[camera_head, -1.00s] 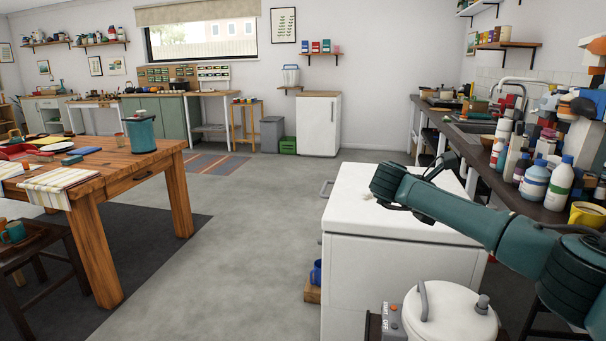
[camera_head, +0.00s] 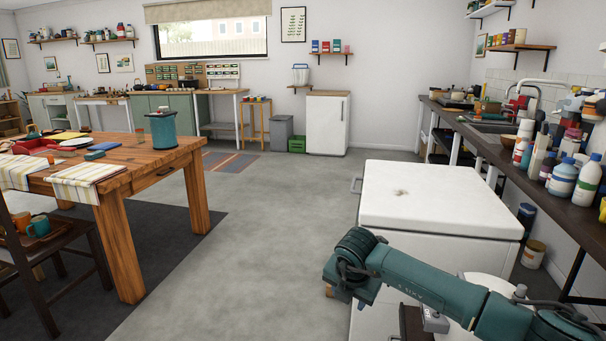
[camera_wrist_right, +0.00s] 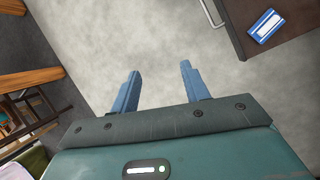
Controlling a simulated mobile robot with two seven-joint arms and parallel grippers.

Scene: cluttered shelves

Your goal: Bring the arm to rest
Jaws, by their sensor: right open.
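My right arm (camera_head: 425,287) comes in from the lower right of the head view, and its wrist end (camera_head: 352,257) is in front of the white chest. The fingers are hidden in that view. In the right wrist view my right gripper (camera_wrist_right: 158,88) shows two blue fingers held apart, with only grey floor between and beyond them. It is open and empty. My left gripper is not in view.
The white chest (camera_head: 440,200) stands just beyond my right arm. A wooden table (camera_head: 135,180) is on the left, and a cluttered dark counter (camera_head: 515,150) runs along the right. The grey floor (camera_head: 270,240) between is clear. A blue-and-white box (camera_wrist_right: 266,26) shows in the wrist view.

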